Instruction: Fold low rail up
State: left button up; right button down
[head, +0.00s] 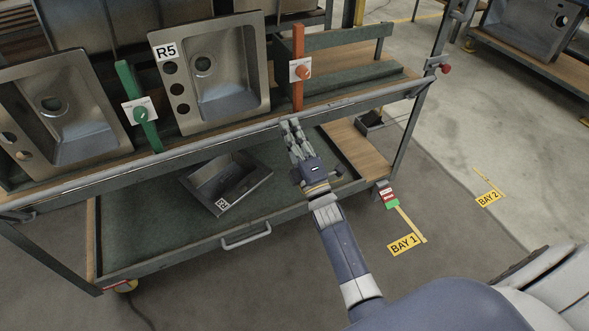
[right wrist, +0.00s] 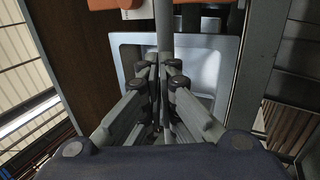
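The low rail (head: 215,143) is a long grey bar along the front edge of the rack's upper shelf, below the sinks. My right gripper (head: 291,124) reaches up to it from the front, just below the orange post. In the right wrist view the rail (right wrist: 164,28) runs upright into the picture between the fingers (right wrist: 163,72). The fingers lie close on both sides and look shut on it. The fingers hide part of the rail. My left gripper is in neither view.
The upper shelf holds the R5 sink (head: 215,75), another sink (head: 62,115), a green post (head: 138,105) and the orange post (head: 298,68). A sink (head: 228,182) lies on the lower shelf. Floor is open around the BAY 1 sign (head: 404,244).

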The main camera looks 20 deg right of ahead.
aim_at(285, 117)
jog(key=shift+w+r, duration=0.95)
jog(key=shift+w, duration=0.05)
jog(key=shift+x, duration=0.85)
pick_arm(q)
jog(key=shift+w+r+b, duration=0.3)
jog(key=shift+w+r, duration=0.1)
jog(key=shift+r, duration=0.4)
pick_arm(e)
jog(key=shift+w+r, duration=0.2)
jog(key=shift+w, duration=0.45)
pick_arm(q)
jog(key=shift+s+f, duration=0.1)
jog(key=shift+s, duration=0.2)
pick_arm(e)
jog(key=shift+s, duration=0.1)
